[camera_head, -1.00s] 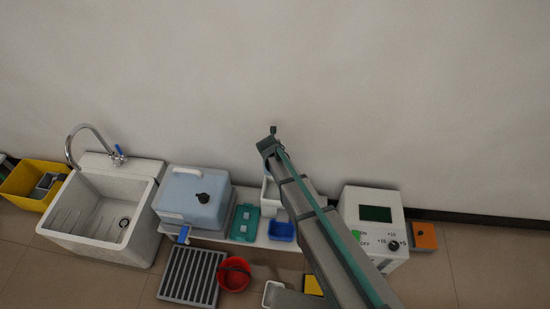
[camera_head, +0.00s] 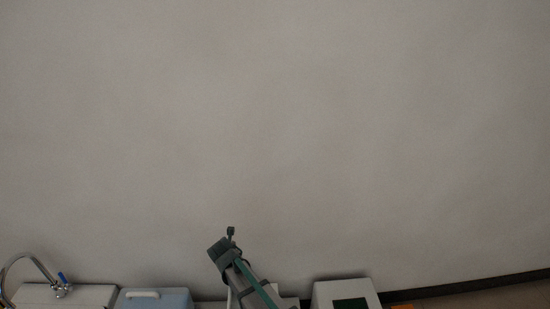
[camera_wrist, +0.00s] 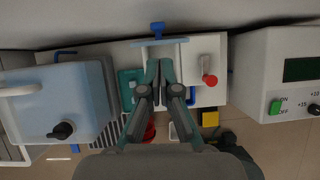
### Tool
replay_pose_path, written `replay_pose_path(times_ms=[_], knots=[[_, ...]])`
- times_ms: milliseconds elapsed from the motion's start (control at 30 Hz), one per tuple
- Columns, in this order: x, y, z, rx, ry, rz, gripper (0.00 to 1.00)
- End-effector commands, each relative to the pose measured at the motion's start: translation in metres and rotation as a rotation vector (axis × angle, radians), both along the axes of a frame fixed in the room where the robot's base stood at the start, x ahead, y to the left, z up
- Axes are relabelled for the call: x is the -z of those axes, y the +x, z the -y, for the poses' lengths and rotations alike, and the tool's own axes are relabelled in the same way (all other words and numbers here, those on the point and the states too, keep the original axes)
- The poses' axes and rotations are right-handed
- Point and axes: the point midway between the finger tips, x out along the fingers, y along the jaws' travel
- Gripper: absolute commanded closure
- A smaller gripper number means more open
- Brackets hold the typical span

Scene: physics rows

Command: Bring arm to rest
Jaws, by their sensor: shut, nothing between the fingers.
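My gripper (camera_wrist: 160,67) points away from the wrist camera, its two fingers close together, with nothing held between them. In the wrist view it is over a low white shelf with a teal tray (camera_wrist: 128,88) to its left and a red-knobbed lever (camera_wrist: 209,79) to its right. In the head view my arm rises from the bottom edge, right of the blue container; its fingers cannot be made out there.
A blue-lidded container (camera_head: 153,299) and a sink (camera_head: 65,296) stand at the left in the head view. A white box with a green screen (camera_head: 346,293) stands at the right. The wall (camera_head: 275,120) behind is bare. A yellow block (camera_wrist: 210,119) lies lower in the wrist view.

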Motion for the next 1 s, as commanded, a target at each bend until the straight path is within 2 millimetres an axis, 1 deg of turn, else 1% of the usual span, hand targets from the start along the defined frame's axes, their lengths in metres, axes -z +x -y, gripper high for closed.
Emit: replay_pose_path(times_ms=[133,267,367,467,567,600,667,700,767,800,867,900,967,1000], knots=[[0.002,-0.007,0.003,0.247,0.120,-0.031,1.00],[0.009,-0.024,0.011,0.535,0.248,-0.077,1.00],[0.023,-0.042,0.025,0.774,0.326,-0.120,1.00],[0.043,-0.062,0.050,1.033,0.384,-0.158,1.00],[0.066,-0.085,0.082,1.311,0.423,-0.187,1.00],[0.076,-0.095,0.096,1.426,0.435,-0.194,1.00],[0.090,-0.113,0.119,1.604,0.443,-0.200,1.00],[0.100,-0.125,0.135,1.725,0.446,-0.201,1.00],[0.115,-0.146,0.161,1.913,0.439,-0.194,1.00],[0.125,-0.162,0.178,2.042,0.431,-0.185,1.00],[0.138,-0.188,0.205,2.236,0.405,-0.162,1.00],[0.147,-0.206,0.222,2.356,0.385,-0.142,1.00],[0.157,-0.233,0.246,2.527,0.345,-0.107,1.00],[0.163,-0.252,0.260,2.628,0.313,-0.083,1.00]])
